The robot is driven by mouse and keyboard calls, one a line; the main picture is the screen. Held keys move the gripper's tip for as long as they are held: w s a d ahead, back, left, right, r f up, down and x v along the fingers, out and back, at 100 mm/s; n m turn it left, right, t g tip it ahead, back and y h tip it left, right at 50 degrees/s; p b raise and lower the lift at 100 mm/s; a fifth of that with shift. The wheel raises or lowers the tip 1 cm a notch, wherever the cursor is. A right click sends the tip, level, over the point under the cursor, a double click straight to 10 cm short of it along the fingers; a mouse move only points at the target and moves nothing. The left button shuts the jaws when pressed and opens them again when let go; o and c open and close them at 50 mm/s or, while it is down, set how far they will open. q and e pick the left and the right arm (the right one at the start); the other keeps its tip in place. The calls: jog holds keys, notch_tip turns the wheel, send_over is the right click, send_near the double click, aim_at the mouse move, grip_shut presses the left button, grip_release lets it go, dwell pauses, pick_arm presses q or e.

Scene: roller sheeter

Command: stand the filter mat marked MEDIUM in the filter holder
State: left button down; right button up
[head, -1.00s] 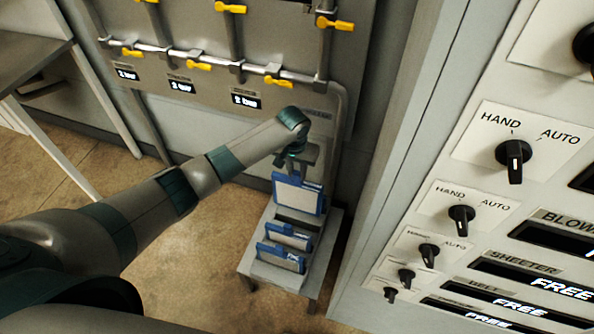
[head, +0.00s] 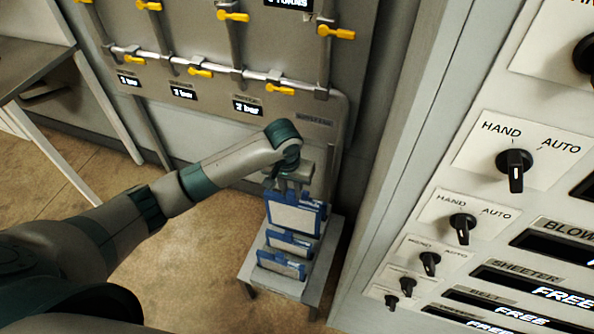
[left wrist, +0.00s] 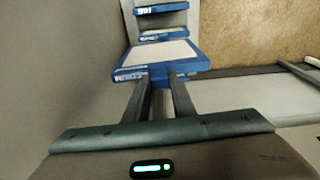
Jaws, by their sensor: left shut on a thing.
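My left gripper (head: 290,190) is shut on the top edge of a blue-framed mat with a pale face (head: 293,216). In the left wrist view the held mat (left wrist: 155,58) carries white letters on its frame that seem to read MEDIUM, partly hidden by the fingers. The mat is roughly upright at the rear of a low grey stand (head: 322,262), which seems to be the filter holder. I cannot tell whether its lower edge touches the stand. Two more blue-framed mats (head: 289,242) (head: 281,264) stand in front of it. My right gripper is not in view.
A panel with yellow valve handles (head: 280,90) and pipes rises behind the stand. A grey cabinet with HAND/AUTO knobs (head: 515,165) is close on the right. A table (head: 35,60) is at the far left. The floor left of the stand is clear.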

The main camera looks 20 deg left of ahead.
pick_arm(q)
jog(key=s+a+r, duration=0.1)
jog(key=s+r, duration=0.3)
jog(key=s, duration=0.4)
jog(key=s+r, duration=0.4)
jog(key=s, duration=0.4)
jog(key=shift+a, duration=0.35)
jog(key=shift+s, duration=0.1)
